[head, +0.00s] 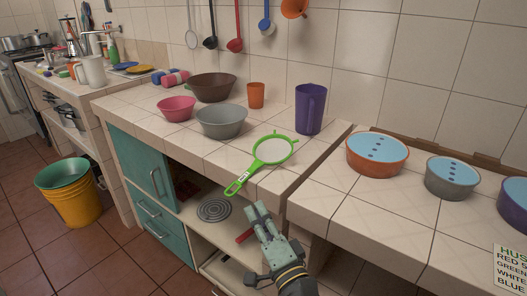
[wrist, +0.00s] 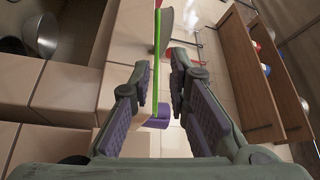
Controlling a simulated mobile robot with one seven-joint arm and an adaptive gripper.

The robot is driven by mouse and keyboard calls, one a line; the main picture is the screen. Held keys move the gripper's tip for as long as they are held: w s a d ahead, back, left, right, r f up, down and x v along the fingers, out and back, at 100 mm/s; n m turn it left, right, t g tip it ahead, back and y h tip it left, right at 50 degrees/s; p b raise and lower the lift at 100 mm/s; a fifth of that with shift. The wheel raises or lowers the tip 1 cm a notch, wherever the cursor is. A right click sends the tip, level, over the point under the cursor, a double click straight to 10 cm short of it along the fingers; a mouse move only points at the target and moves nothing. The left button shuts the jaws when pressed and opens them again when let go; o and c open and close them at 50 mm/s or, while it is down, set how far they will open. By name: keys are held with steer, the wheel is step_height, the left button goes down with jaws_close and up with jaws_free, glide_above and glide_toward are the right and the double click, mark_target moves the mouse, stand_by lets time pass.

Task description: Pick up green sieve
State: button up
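The green sieve (head: 271,151) lies on the tiled counter near its front edge. Its round mesh bowl is toward the back right, and its handle (head: 238,183) points to the lower left, out past the counter's front edge. My gripper (head: 259,210) is below and to the right of the handle, in front of the counter, apart from the sieve. In the wrist view my gripper (wrist: 163,72) has its two fingers spread with nothing held between them.
A grey bowl (head: 222,122), a pink bowl (head: 176,110), a brown bowl (head: 213,88), an orange cup (head: 256,95) and a purple pitcher (head: 310,108) stand behind or left of the sieve. Below is an open shelf (head: 205,232). Blue-topped pots (head: 377,152) stand on the right counter.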

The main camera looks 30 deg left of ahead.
mark_target(241, 187)
steer(key=p+x, duration=0.1)
steer(key=x, duration=0.8)
steer(key=shift+a, duration=0.25)
steer(key=shift+w+a+f, duration=0.1)
steer(key=shift+w+a, duration=0.15)
steer(key=shift+c, duration=0.2)
jaws_close()
